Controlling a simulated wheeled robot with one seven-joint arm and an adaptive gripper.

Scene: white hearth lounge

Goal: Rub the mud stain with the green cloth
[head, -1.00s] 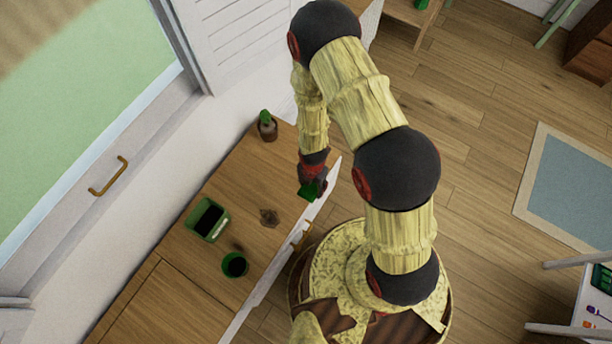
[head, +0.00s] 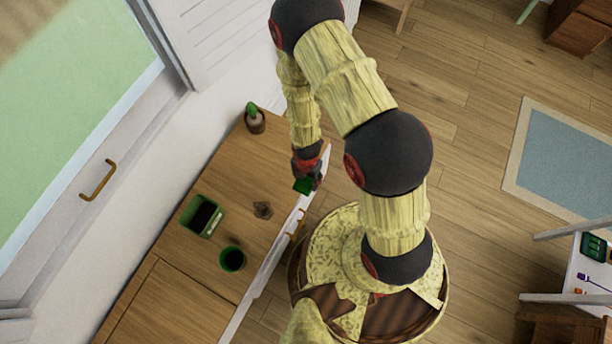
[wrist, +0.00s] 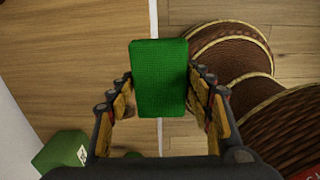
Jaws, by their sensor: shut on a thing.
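The mud stain (head: 263,210) is a small dark brown patch on the wooden top (head: 232,172) of a low cabinet, near its right edge. The green cloth (head: 303,186) is a folded block held up and to the right of the stain, near the cabinet's edge. It also shows in the wrist view (wrist: 158,75). My gripper (head: 306,172) is shut on the cloth, with a finger on each side in the wrist view (wrist: 161,97). The cloth appears apart from the stain. I cannot make out the stain clearly in the wrist view.
A green box (head: 196,222) with dark contents stands left of the stain, and a green cup (head: 232,259) stands below it. A potted cactus (head: 255,122) is at the cabinet's far end. A white wall runs along the left. Wooden floor lies beyond the right edge.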

